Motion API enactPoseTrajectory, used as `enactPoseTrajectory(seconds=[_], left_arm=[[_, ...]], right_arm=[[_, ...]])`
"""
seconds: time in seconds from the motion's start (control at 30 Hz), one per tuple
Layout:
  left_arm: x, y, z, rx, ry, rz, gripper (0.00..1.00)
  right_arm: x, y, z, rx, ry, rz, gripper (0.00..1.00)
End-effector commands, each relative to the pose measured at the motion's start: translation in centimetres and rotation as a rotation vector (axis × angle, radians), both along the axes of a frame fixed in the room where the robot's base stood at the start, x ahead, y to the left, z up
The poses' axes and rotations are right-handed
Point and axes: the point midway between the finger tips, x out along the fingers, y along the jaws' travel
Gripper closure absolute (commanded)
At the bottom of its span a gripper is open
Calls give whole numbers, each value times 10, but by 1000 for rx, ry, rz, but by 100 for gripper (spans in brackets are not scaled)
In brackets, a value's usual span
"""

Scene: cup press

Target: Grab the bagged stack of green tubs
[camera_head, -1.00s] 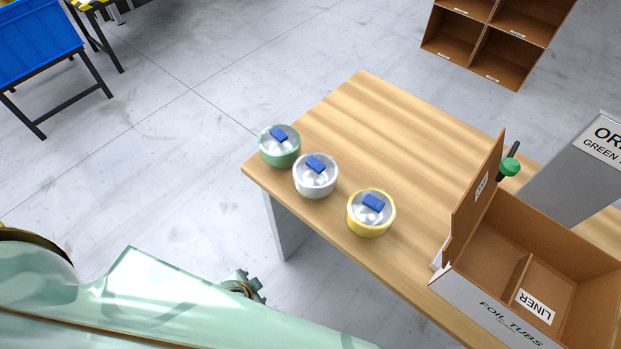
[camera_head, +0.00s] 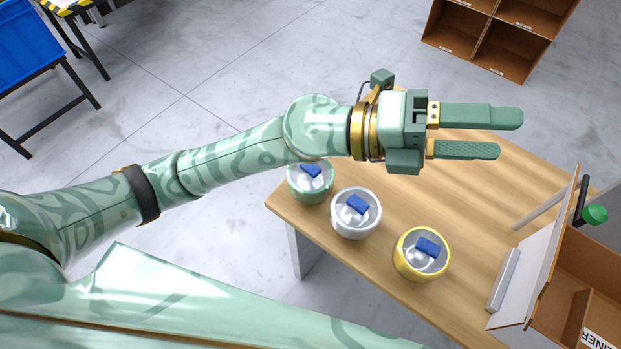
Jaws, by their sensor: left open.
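Three bagged stacks of tubs stand in a slanting row near the table's left edge. The green stack (camera_head: 309,185) is at the far left end, with a blue tab on top; my left arm passes above it and hides part of its rim. The silver stack (camera_head: 356,215) and the yellow stack (camera_head: 421,255) stand to its right, each with a blue tab. My left gripper (camera_head: 497,132) is open and empty above the table, right of the green stack, fingers pointing right. My right gripper is not in view.
A cardboard box (camera_head: 575,290) with a divider and a raised flap stands on the wooden table (camera_head: 385,298) at the right. A green knob (camera_head: 595,214) shows behind it. A brown shelf unit (camera_head: 487,38) and a blue bin (camera_head: 25,50) stand farther off.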

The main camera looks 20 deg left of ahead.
Motion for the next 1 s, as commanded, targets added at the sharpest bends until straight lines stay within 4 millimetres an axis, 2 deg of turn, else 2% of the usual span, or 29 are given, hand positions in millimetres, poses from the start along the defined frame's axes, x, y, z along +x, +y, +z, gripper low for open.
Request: enactPoseTrajectory(seconds=[0.03,0.07,0.1,0.13,0.17,0.2,0.27,0.3,0.4,0.5,0.6,0.67,0.9,1.0], left_arm=[[-9,-8,-27,201,-110,-117,33],[-12,-7,-49,340,-161,-184,33],[-10,3,-78,533,-216,-253,33],[-3,15,-99,677,-244,-288,33],[6,31,-117,821,-260,-311,33],[21,56,-135,1003,-269,-324,33],[46,97,-152,1250,-256,-308,33],[62,124,-156,1391,-233,-283,33],[91,179,-153,1650,-163,-199,33],[106,212,-146,1787,-101,-131,33],[111,224,-152,1839,-73,-104,33],[111,226,-164,1846,-67,-104,33],[110,225,-224,1842,-68,-106,33],[110,224,-241,1841,-69,-106,33]], right_arm=[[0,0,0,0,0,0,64],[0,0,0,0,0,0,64],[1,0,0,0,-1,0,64],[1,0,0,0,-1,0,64],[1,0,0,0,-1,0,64],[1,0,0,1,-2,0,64],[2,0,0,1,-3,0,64],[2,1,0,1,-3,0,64],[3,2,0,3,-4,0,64],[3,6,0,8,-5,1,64],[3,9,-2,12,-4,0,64],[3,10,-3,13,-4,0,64],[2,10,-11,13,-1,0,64],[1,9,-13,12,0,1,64]])
